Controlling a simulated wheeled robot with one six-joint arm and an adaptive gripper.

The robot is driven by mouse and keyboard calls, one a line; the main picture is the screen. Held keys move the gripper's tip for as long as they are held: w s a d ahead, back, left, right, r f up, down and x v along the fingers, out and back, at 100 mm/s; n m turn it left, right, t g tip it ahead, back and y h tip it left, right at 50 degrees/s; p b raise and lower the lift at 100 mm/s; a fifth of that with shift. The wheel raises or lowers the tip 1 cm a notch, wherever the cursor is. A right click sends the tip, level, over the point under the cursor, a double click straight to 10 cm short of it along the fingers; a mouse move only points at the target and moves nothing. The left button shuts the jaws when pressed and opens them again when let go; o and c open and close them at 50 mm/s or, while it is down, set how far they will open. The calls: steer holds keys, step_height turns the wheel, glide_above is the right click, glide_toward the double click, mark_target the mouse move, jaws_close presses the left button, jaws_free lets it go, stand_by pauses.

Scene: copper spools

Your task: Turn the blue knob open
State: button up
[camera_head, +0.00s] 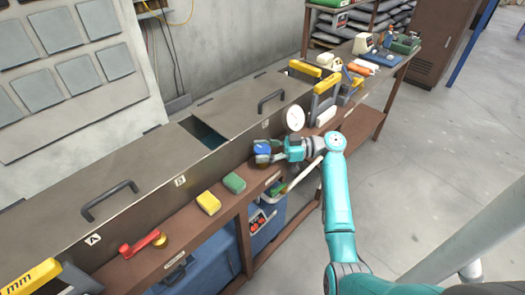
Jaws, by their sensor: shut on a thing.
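The blue knob (263,148) sits on the front of the long metal bench, right of the green block. My gripper (267,152) reaches it from the right at the end of my teal arm. The fingers are shut on the knob. Its lower part is partly hidden by the fingers, and its exact turn angle is too small to tell.
A red-handled valve (143,243), a yellow block (208,203) and a green block (234,183) sit on the ledge to the left. A white round disc (295,118) and a yellow-handled tool (325,92) stand close behind my wrist. Open floor (430,170) lies right.

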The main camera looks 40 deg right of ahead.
steer(key=o, duration=1.2)
steer(key=v, duration=1.2)
